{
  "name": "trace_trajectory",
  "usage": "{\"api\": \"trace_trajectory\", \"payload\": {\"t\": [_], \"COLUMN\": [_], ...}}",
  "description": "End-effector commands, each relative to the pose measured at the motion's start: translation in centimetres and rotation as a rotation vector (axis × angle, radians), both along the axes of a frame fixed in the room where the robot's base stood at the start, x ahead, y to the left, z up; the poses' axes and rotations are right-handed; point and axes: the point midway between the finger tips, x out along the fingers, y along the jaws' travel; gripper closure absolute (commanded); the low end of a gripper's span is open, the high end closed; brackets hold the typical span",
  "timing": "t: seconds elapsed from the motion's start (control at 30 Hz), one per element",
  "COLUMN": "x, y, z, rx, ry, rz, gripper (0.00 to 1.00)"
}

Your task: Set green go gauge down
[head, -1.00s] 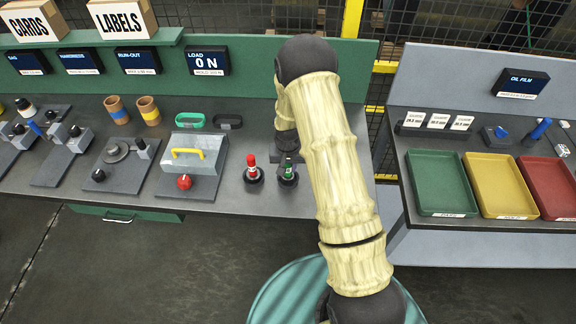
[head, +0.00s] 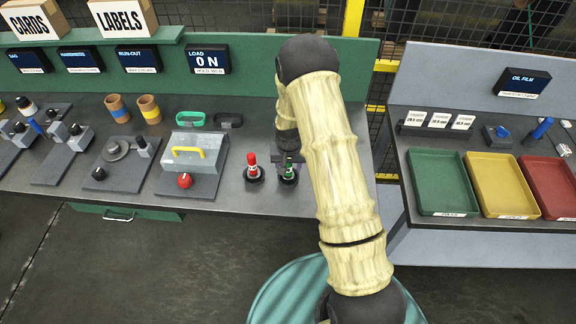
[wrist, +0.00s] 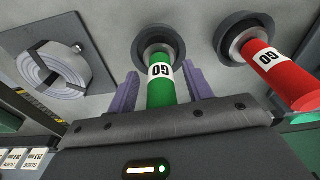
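The green go gauge (wrist: 162,88), with a white "GO" band, stands with its far end in a dark round holder (wrist: 158,42) in the wrist view. It also shows in the head view (head: 289,174), upright at the bench's front. My gripper (wrist: 160,88) has its two purple fingers on either side of the gauge, with narrow gaps visible, so it looks open around it. In the head view my gripper (head: 289,160) is partly hidden by my arm. A red go gauge (wrist: 283,78) stands in a second holder beside it, also in the head view (head: 252,166).
A grey box with a yellow handle (head: 187,154) and a red knob stands left of the gauges. Green, yellow and red trays (head: 441,183) lie on the right bench. The bench's front edge is close to the gauges.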

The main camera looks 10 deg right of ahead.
Motion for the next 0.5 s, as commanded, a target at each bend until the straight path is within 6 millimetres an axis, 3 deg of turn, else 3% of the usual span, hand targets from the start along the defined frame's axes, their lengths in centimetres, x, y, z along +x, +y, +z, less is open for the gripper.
{"api": "trace_trajectory", "payload": {"t": [0.27,0.5], "x": [-0.1,-0.4], "y": [0.1,0.3], "z": [0.7,3.6], "rx": [0.000,0.000], "ry": [0.000,-0.003], "rz": [0.001,0.003], "gripper": [0.49,0.49]}}
